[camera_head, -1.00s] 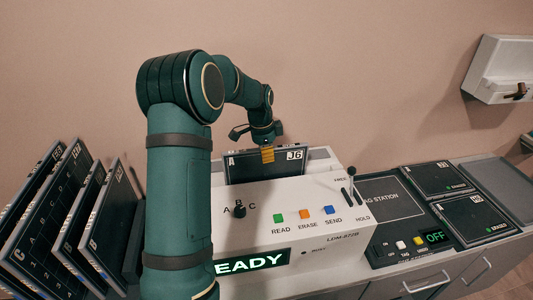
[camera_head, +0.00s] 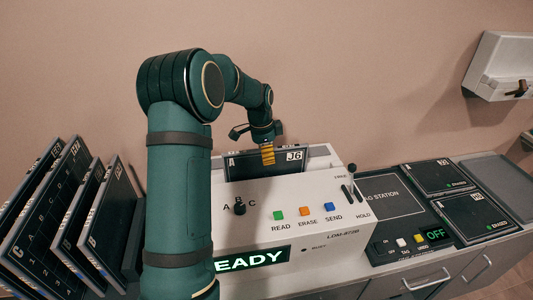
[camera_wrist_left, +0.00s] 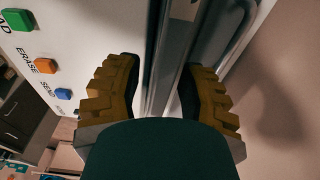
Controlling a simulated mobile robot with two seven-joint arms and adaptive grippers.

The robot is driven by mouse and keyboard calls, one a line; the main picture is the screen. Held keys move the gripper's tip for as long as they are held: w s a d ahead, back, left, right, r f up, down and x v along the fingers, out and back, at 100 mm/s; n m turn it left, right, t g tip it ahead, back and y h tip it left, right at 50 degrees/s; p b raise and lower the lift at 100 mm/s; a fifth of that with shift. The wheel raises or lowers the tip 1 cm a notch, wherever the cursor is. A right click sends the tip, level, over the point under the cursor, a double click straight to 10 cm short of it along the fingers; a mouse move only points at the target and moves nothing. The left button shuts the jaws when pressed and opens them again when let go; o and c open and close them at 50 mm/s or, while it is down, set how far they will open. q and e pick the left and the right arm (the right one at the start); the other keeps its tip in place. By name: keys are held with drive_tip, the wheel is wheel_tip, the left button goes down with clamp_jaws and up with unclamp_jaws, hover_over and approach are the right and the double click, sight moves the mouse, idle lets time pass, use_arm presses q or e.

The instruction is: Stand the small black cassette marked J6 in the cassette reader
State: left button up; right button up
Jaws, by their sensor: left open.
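The black cassette marked J6 (camera_head: 245,169) stands upright in the slot at the back of the white cassette reader (camera_head: 262,199). Its label faces me and its lower part is hidden inside the reader. My left gripper (camera_head: 268,155) points down at the cassette's top edge, left of the J6 label. In the left wrist view, the yellow fingers of my left gripper (camera_wrist_left: 160,92) are open, one on each side of the cassette's edge (camera_wrist_left: 161,58), with gaps showing. My right gripper is not in view.
The reader carries a lever (camera_head: 351,180) marked FREE and HOLD, coloured buttons and a lit display (camera_head: 252,261). A rack of several larger cassettes (camera_head: 55,205) stands at the left. Two black cassettes (camera_head: 433,177) lie flat by the tag station (camera_head: 391,198) at the right.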

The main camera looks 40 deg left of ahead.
use_arm(q)
wheel_tip(320, 180, up, 12)
drive_tip(key=s, duration=0.1)
drive_tip(key=shift+a, duration=0.45)
wheel_tip(320, 180, up, 6)
drive_tip(key=p, duration=0.5)
drive_tip(key=shift+p, duration=0.35)
drive_tip(key=shift+s, duration=0.1)
idle(0.3)
